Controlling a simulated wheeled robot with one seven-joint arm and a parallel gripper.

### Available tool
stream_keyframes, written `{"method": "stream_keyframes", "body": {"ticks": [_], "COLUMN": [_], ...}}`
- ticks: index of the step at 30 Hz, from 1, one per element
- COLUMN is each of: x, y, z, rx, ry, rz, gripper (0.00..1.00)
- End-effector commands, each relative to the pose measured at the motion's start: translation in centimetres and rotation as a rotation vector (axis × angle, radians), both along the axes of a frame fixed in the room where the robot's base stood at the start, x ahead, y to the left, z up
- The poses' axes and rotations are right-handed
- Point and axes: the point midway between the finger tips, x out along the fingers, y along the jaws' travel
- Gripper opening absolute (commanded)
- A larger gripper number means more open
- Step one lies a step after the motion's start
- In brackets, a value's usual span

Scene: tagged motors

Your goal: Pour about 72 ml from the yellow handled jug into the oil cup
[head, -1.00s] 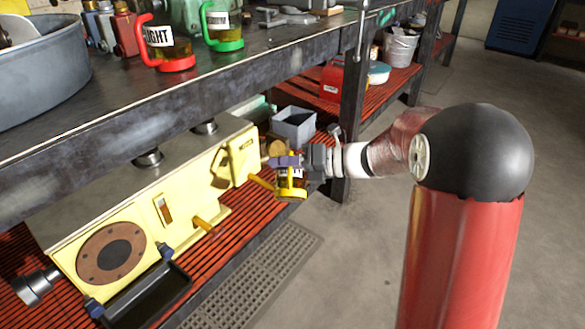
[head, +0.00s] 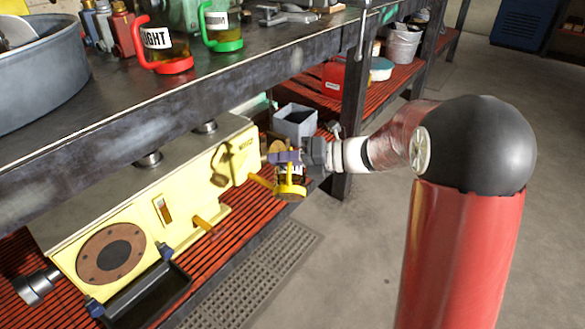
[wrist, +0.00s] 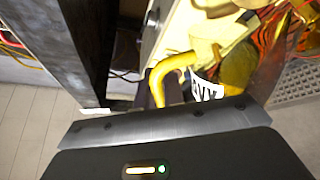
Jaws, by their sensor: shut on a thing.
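My gripper (head: 287,158) is shut on the yellow handled jug (head: 291,191), beside the right end of the cream machine (head: 192,190). The jug's yellow base shows below the purple fingers, and its middle is mostly hidden. In the wrist view, the jug's yellow handle (wrist: 175,68) and lettered label (wrist: 206,89) show beyond the gripper body. A small tan round piece (head: 277,147) shows just behind the fingers. I cannot tell whether it is the oil cup. No stream of liquid is visible, and the liquid level in the jug cannot be made out.
The red-handled jug (head: 165,50) and green-handled jug (head: 221,28) stand on the bench above. A grey bin (head: 295,122) is behind my gripper on the red slatted shelf. A dark bench leg (head: 351,130) stands close to my arm. The floor at right is clear.

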Motion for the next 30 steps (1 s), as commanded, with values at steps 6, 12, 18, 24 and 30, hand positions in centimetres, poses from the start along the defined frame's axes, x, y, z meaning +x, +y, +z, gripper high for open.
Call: {"method": "stream_keyframes", "body": {"ticks": [6, 12, 18, 24, 30], "x": [-0.16, -0.27, -0.29, -0.42, -0.51], "y": [0.13, 0.21, 0.22, 0.25, 0.27], "z": [0.40, 0.47, 0.45, 0.45, 0.45], "rx": [0.002, 0.004, 0.004, 0.004, 0.004], "ry": [0.023, 0.044, 0.047, 0.050, 0.055], "rz": [0.000, -0.001, -0.001, -0.001, -0.001], "gripper": [0.00, 0.00, 0.00, 0.00, 0.00]}}
